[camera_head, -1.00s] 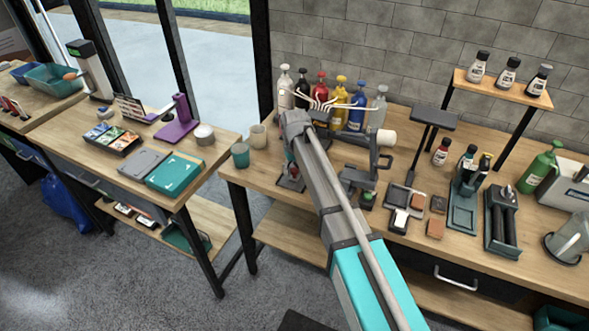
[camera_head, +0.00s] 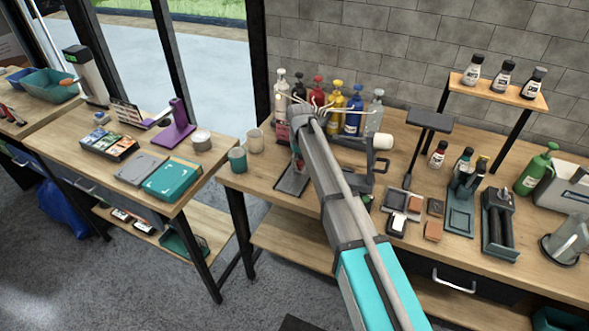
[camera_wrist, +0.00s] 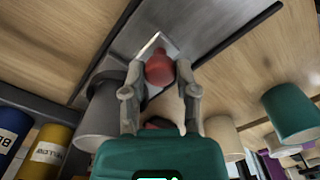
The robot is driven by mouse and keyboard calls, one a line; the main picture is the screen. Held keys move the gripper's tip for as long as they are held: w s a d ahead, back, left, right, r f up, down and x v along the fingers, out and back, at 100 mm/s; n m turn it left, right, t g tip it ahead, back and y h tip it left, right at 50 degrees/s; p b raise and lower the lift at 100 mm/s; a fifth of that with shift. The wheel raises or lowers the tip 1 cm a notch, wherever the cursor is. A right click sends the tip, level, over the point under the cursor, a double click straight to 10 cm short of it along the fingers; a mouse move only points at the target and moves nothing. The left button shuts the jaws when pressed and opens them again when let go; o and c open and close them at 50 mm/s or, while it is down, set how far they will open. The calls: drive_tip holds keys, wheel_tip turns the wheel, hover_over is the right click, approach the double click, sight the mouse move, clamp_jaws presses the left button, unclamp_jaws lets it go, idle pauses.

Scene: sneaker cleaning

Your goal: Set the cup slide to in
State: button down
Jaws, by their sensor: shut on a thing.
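The cup slide's red knob (camera_wrist: 159,66) sits between my gripper's fingertips (camera_wrist: 160,76), and they are shut on it. In the wrist view, the knob stands by a metal plate with a long dark slot. In the head view, a dark flat plate (camera_head: 291,180) lies on the bench just left of my forearm. My gripper (camera_head: 298,150) is low over the back end of this plate, partly hidden by my arm. A grey cup-shaped part (camera_wrist: 98,118) is beside my left finger in the wrist view.
A row of pump bottles (camera_head: 354,112) stands behind my wrist. A teal cup (camera_head: 237,160) and a beige cup (camera_head: 255,141) stand left of the plate. A black stand (camera_head: 429,121) and several cleaning items are to the right. Bare bench top lies around the plate's front.

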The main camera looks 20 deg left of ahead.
drive_tip(key=shift+w, duration=0.7)
drive_tip(key=shift+c, duration=1.9)
unclamp_jaws()
drive_tip(key=shift+s, duration=0.15)
